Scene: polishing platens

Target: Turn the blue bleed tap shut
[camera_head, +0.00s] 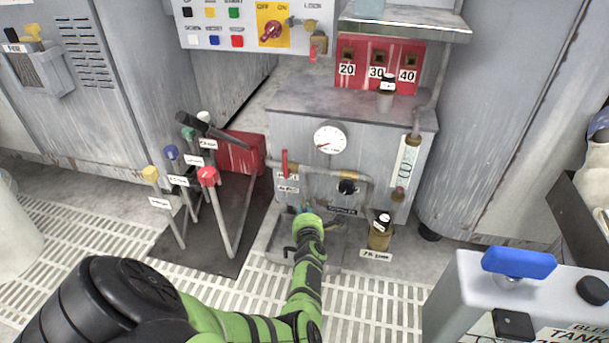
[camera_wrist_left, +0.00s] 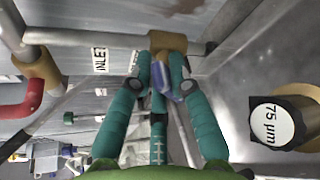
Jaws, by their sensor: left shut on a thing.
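The blue bleed tap (camera_wrist_left: 164,84) shows in the left wrist view as a small blue handle by a brass fitting (camera_wrist_left: 167,42) on the grey pipe. My left gripper (camera_wrist_left: 158,72) has its teal fingers around it and is shut on it. In the head view my left gripper (camera_head: 307,210) is low at the front of the grey cabinet, below the pipe. Its green wrist hides the tap and most of the fingers there. How far the tap is turned cannot be told. My right gripper is in neither view.
A red lever (camera_head: 284,163), a gauge (camera_head: 330,139) and a black knob (camera_head: 347,187) are close above. A 75 µm jar (camera_head: 380,232) stands just right. Coloured levers (camera_head: 207,178) rise at left. A grey tank (camera_head: 470,290) with a blue handle (camera_head: 518,262) is at lower right.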

